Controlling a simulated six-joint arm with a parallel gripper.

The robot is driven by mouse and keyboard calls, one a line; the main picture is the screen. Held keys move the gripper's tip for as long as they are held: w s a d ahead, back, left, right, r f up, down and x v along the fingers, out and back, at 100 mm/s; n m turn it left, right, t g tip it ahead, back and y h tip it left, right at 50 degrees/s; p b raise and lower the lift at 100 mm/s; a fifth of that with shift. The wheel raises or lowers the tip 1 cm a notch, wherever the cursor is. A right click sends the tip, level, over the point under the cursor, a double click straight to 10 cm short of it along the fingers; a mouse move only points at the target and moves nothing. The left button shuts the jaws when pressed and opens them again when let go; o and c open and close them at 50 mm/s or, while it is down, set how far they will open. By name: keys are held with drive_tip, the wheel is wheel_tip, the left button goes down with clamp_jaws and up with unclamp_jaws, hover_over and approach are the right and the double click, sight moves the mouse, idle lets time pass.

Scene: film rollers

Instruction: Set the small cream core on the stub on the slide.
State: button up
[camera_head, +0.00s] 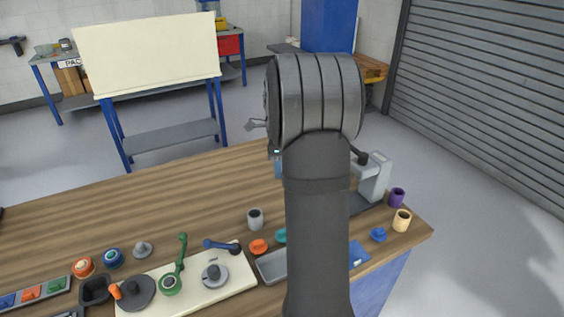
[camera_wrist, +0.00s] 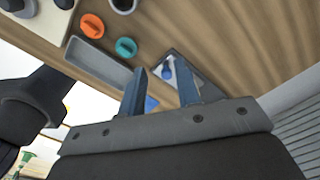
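A small cream core (camera_head: 402,220) stands upright near the right corner of the bench in the head view, its dark hole facing up. It cannot be made out in the wrist view. My gripper (camera_wrist: 162,74) is open, its two blue fingers apart with nothing held between them. Beyond the fingertips, in the wrist view, lies a grey base (camera_wrist: 188,66) with a blue and white part (camera_wrist: 168,69) on it; I cannot tell whether this is the slide. My arm hides the middle of the bench in the head view, and I cannot identify the stub.
A purple core (camera_head: 397,197) and a blue knob (camera_head: 378,234) stand near the cream core. A grey machine (camera_head: 376,178) stands behind them. A grey cup (camera_head: 255,219), orange knob (camera_head: 258,246), teal knob (camera_wrist: 126,47) and grey tray (camera_wrist: 100,64) lie left. The back left bench is clear.

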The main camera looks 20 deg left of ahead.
drive_tip(key=n, duration=0.4)
drive_tip(key=w+n, duration=0.1)
drive_tip(key=n, duration=0.2)
drive_tip(key=shift+d+r, duration=0.3)
drive_tip(key=shift+r, duration=0.1)
drive_tip(key=shift+m, duration=0.3)
drive_tip(key=m, duration=0.3)
drive_tip(key=s+f+m, duration=0.1)
drive_tip(key=m, duration=0.3)
drive_tip(key=a+m, duration=0.1)
drive_tip(key=m, duration=0.2)
drive_tip(key=shift+s+f+m, duration=0.2)
drive_tip(key=shift+s+m, duration=0.1)
drive_tip(key=shift+m, duration=0.1)
idle(0.4)
drive_tip(key=shift+d, duration=0.1)
